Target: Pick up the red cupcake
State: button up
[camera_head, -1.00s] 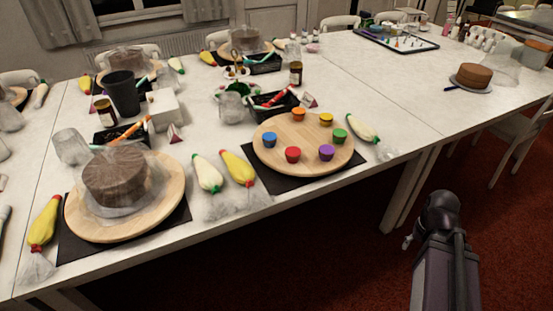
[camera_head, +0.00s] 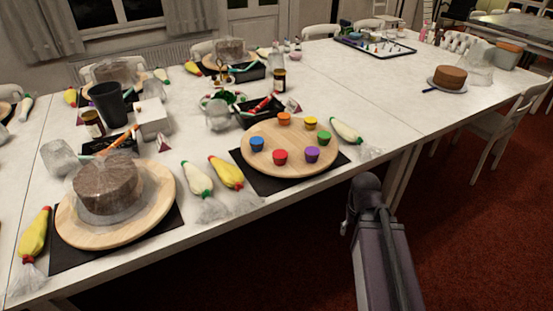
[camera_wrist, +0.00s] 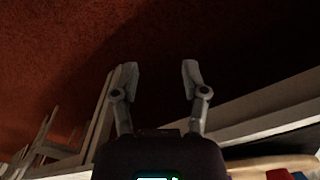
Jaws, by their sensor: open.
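The red cupcake (camera_head: 280,157) stands upright near the front edge of the right wooden turntable (camera_head: 262,168), between the blue cupcake (camera_head: 257,144) and the purple cupcake (camera_head: 312,154). In the wrist view my gripper (camera_wrist: 160,75) is open and empty, its two fingers apart over dark red carpet. In the head view my arm (camera_head: 380,245) stands at the lower right, off the table and apart from the cupcakes. The fingers cannot be made out there. A red patch (camera_wrist: 279,174) at the wrist view's lower right edge is cut off; I cannot tell whether it is the cupcake.
Orange (camera_head: 284,119), yellow (camera_head: 310,123) and green (camera_head: 324,138) cupcakes share the turntable. Piping bags (camera_head: 227,172) lie left of it, another (camera_head: 345,130) right. A wrapped cake (camera_head: 107,187) stands on the left turntable. The table's right part (camera_head: 385,95) is mostly clear.

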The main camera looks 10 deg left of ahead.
jog(key=shift+a, duration=0.15)
jog(key=o, duration=0.6)
jog(key=shift+w+a, duration=0.1)
jog(key=shift+a, duration=0.05)
jog(key=w+a+r+m+t+h, duration=0.2)
jog(key=w+a, duration=0.3)
jog(key=a, duration=0.1)
jog(key=w+a+r+m+t+h, duration=0.1)
jog(key=w+a+r+t+h, duration=0.1)
jog(key=w+a, duration=0.3)
jog(key=w+a+r+m+t+h, duration=0.2)
jog(key=w+a, duration=0.3)
jog(key=a, duration=0.3)
jog(key=shift+w+a+r+m+t+h+b, duration=0.2)
jog(key=shift+a+r+m+t+h+b, duration=0.15)
jog(key=shift+t+h, duration=0.4)
jog(key=w+a+r+m+t, duration=0.1)
jog(key=a+r+t, duration=0.2)
jog(key=a, duration=0.6)
jog(key=shift+r+t, duration=0.35)
